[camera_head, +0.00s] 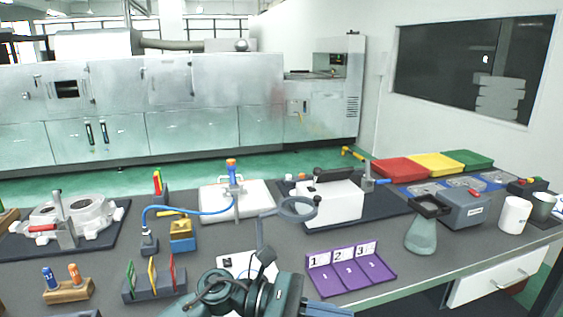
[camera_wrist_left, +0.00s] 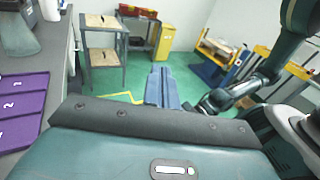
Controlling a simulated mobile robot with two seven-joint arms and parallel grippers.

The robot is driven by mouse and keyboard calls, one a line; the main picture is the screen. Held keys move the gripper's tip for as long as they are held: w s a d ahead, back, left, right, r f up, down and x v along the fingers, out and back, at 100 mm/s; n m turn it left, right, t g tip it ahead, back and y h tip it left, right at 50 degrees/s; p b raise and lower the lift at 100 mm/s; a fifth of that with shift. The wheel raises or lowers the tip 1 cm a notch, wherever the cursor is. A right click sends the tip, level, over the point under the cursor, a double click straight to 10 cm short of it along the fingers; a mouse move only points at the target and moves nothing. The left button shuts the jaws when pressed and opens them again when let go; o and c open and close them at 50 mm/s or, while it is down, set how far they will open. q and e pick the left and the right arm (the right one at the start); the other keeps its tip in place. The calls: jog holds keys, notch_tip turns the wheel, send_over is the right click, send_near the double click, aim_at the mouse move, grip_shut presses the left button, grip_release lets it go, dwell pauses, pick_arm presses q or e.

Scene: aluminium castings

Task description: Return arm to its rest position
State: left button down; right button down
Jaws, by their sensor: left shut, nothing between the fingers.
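My left arm comes in at the bottom middle of the head view, in front of the table's near edge. My left gripper (camera_head: 326,308) shows there only in part, as blue-grey fingers cut by the bottom edge. In the left wrist view my left gripper's fingers (camera_wrist_left: 161,88) are together, with nothing between them, over open floor. Part of my other arm shows at the right of the left wrist view; its gripper cannot be made out.
The grey table (camera_head: 445,262) carries a purple numbered tray (camera_head: 349,272), a conical flask (camera_head: 421,237), a casting (camera_head: 80,219), a wooden stand (camera_head: 69,290) and a slotted holder (camera_head: 152,289). A shelf stand (camera_wrist_left: 104,56) and yellow bin (camera_wrist_left: 165,38) stand beyond the green floor.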

pick_arm(q)
jog(key=w+a+f+n+t+y+p, duration=0.15)
jog(key=a+n+t, duration=0.35)
jog(key=n+t, duration=0.85)
jog(key=w+a+f+n+t+y, duration=0.1)
jog(key=a+f+n+t+y, duration=0.3)
jog(key=n, duration=1.7)
jog(key=s+a+f+n+g+y+p, duration=0.1)
jog(key=s+a+f+n+g+y, duration=0.2)
jog(key=s+a+f+n+y, duration=0.5)
jog(key=s+a+f+n, duration=0.5)
jog(key=s+f+n, duration=0.1)
jog(key=f+n, duration=0.3)
jog(key=shift+a+f+n, duration=0.15)
jog(key=shift+a+n, duration=0.15)
jog(key=shift+n, duration=0.55)
pick_arm(e)
jog(key=shift+s+d+r+h, duration=0.3)
jog(key=shift+d+r, duration=0.05)
jog(key=shift+d, duration=0.15)
jog(key=shift+r, duration=0.1)
jog(key=shift+s+a+g, duration=0.1)
jog(key=shift+a+g, duration=0.05)
jog(key=shift+g, duration=0.15)
